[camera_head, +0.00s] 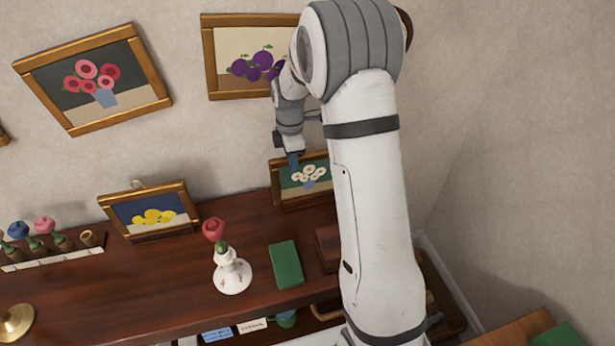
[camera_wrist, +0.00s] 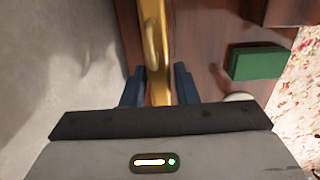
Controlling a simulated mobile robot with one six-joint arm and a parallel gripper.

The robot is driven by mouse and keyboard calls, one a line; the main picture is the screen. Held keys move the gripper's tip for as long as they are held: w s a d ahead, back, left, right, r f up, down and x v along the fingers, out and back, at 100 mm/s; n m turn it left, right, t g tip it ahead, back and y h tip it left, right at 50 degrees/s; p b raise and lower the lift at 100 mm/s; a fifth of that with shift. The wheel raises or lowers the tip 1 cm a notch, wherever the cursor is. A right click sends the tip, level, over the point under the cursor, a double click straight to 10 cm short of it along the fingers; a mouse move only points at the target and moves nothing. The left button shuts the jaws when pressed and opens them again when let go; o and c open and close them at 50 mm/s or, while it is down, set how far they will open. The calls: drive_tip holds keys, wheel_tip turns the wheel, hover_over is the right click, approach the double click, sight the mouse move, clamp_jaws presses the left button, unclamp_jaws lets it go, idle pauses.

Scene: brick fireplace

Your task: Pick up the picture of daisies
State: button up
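The picture of daisies (camera_head: 304,182) has white flowers on green in a gold-brown frame. It stands against the wall at the back of the dark wooden shelf, its right part hidden behind my arm. My gripper (camera_head: 293,160) is at its top edge in the head view. In the wrist view, the gold frame (camera_wrist: 155,45) is seen edge-on and runs between the two blue fingers of my gripper (camera_wrist: 158,76). The fingers are apart, one on each side of the frame, with little room to spare.
A green book (camera_head: 286,264), also in the wrist view (camera_wrist: 259,63), lies on the shelf (camera_head: 180,280). A white vase (camera_head: 232,272) holds a red flower. A yellow-flower picture (camera_head: 152,212) stands left.

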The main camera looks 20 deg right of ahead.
clamp_jaws()
drive_tip(key=shift+r, duration=0.15)
